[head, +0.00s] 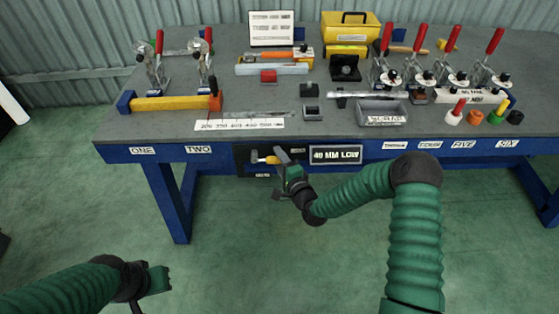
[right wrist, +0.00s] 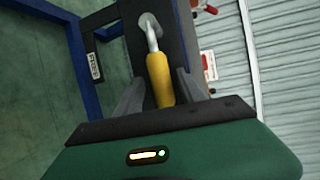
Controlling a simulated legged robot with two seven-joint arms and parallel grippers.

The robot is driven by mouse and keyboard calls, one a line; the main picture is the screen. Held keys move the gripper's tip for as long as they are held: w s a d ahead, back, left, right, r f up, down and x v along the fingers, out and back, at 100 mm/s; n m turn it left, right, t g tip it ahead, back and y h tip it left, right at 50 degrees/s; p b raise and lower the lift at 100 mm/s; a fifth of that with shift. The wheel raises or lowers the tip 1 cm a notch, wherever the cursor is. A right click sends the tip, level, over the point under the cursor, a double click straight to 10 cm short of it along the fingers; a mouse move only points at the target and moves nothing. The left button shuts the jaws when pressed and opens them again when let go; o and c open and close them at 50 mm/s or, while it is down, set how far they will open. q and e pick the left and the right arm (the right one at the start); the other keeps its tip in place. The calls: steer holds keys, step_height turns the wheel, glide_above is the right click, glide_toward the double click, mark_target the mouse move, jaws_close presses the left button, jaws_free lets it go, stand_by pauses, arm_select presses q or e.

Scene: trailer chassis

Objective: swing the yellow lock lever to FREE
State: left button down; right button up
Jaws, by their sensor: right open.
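The yellow lock lever (head: 267,160) is on a dark panel on the table's front edge, left of the "40 MM LOW" sign. In the right wrist view its yellow grip (right wrist: 160,79) hangs from a bent metal rod on the dark plate (right wrist: 157,40). My right gripper (head: 281,158) is at the lever; in the right wrist view its two grey fingers (right wrist: 158,92) stand apart, one on each side of the yellow grip. Contact cannot be told. My left gripper (head: 160,278) is low at the left, away from the table; its jaw gap is unclear.
The "40 MM LOW" sign (head: 335,155) is just right of the lever. The table (head: 330,148) carries red-handled clamps (head: 387,40), a grey tray (head: 381,112), a yellow toolbox (head: 350,26) and a yellow bar (head: 165,103). The floor before the table is clear around my left gripper.

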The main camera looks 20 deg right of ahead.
steer(key=shift+a, duration=0.3)
steer(key=shift+a+r, duration=0.1)
steer(key=shift+a, duration=0.35)
steer(key=c, duration=0.9)
steer(key=shift+d, duration=0.35)
jaws_close()
